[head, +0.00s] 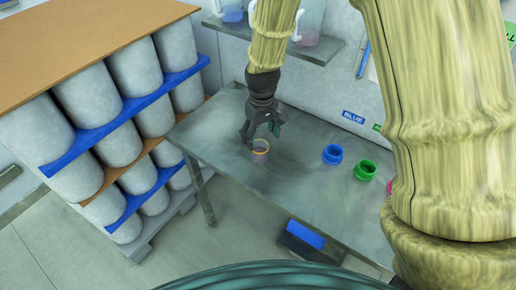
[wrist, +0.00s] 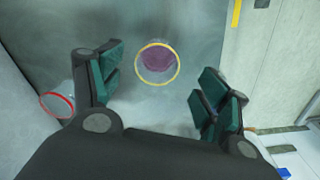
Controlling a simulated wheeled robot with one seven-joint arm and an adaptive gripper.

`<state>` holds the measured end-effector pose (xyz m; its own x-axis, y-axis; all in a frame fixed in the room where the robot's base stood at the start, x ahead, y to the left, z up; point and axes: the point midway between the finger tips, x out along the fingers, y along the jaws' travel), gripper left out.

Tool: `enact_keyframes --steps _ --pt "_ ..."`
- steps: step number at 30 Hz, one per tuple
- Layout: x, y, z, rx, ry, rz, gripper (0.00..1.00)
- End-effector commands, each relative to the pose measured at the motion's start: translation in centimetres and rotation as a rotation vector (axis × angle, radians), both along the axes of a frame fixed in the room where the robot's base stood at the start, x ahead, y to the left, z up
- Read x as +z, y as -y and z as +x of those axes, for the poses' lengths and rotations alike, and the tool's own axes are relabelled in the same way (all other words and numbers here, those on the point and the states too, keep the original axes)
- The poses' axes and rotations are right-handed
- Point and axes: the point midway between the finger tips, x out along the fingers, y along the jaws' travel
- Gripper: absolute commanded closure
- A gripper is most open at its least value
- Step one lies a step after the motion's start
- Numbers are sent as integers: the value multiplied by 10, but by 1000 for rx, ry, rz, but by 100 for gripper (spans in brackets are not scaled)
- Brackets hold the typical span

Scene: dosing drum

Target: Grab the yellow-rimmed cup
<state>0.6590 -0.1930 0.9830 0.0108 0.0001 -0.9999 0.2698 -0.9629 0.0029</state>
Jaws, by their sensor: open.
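The yellow-rimmed cup (head: 261,151) is clear and stands on the grey table below my gripper in the head view. In the wrist view the yellow-rimmed cup (wrist: 157,64) is seen from above, with purple contents inside. It lies ahead of the gap between my fingers, touched by neither. My gripper (head: 261,136) is open and empty just above the cup. In the wrist view my gripper (wrist: 157,95) shows its dark green finger pads spread wide apart.
A red-rimmed clear cup (wrist: 57,104) lies left of my fingers in the wrist view. Blue (head: 333,154) and green (head: 365,170) ring-shaped containers stand to the right on the table (head: 285,190). Stacked grey drums (head: 80,95) stand at left. A shelf (head: 310,47) hangs behind.

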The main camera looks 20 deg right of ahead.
Motion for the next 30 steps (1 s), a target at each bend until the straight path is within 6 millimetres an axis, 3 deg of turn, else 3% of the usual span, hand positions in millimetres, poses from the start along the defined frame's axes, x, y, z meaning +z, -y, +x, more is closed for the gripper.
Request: enact_keyframes --steps 9,30 --pt "-29 1 27 -2 -29 0 24" --pt "-78 0 26 -4 -28 0 24"
